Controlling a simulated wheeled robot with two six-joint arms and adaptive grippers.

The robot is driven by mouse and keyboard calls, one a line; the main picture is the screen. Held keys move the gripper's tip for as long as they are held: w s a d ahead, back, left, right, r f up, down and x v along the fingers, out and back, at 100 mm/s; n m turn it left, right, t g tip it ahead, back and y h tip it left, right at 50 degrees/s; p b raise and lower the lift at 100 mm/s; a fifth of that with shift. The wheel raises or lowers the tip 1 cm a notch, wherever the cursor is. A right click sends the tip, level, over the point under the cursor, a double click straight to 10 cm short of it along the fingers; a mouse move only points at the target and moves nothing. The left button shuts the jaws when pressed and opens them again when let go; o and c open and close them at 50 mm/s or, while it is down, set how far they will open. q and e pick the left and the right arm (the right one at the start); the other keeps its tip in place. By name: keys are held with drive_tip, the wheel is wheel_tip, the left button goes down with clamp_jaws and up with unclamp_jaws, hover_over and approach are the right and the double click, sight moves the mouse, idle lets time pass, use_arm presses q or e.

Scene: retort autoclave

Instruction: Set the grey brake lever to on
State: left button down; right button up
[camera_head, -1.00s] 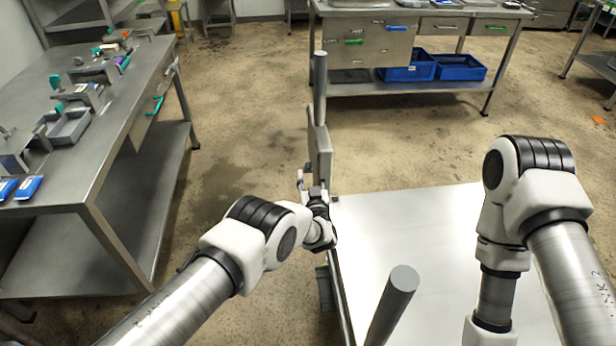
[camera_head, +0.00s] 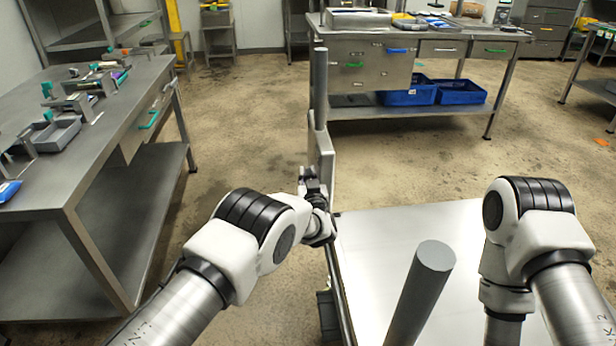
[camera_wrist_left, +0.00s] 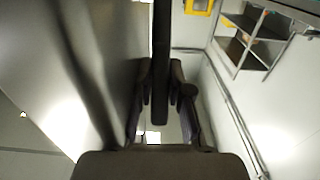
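The grey brake lever shows as a dark, narrow bar (camera_wrist_left: 160,70) in the left wrist view, running from the top edge down between my fingers. My left gripper (camera_wrist_left: 161,75) has its two fingers close along both sides of this bar and looks shut on it. In the head view my left gripper (camera_head: 310,182) is at the left edge of a steel-topped cart (camera_head: 380,240), beside an upright grey panel (camera_head: 326,155). The lever cannot be made out clearly there; my gripper and the panel hide it. My right arm reaches below the picture, its gripper out of view.
A grey post (camera_head: 319,85) rises behind the panel, and a nearer post (camera_head: 422,290) stands between my arms. A steel workbench (camera_head: 80,150) with fixtures is at left. A bench (camera_head: 430,112) with blue bins (camera_head: 459,92) is at the back. Floor between them is clear.

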use_arm(q)
drive_tip(key=shift+w+a+r+g+p, duration=0.1)
drive_tip(key=shift+w+r+g+p, duration=0.15)
drive_tip(key=shift+r+g+p, duration=0.2)
drive_tip(key=shift+w+r+g, duration=0.15)
drive_tip(key=shift+w+g, duration=0.1)
drive_tip(key=shift+g, duration=0.1)
drive_tip(key=shift+w+g+p, duration=0.3)
drive_tip(key=shift+w+g, duration=0.1)
drive_tip(key=shift+g, duration=0.1)
drive_tip(key=shift+a, duration=0.1)
drive_tip(key=c, duration=1.1)
unclamp_jaws()
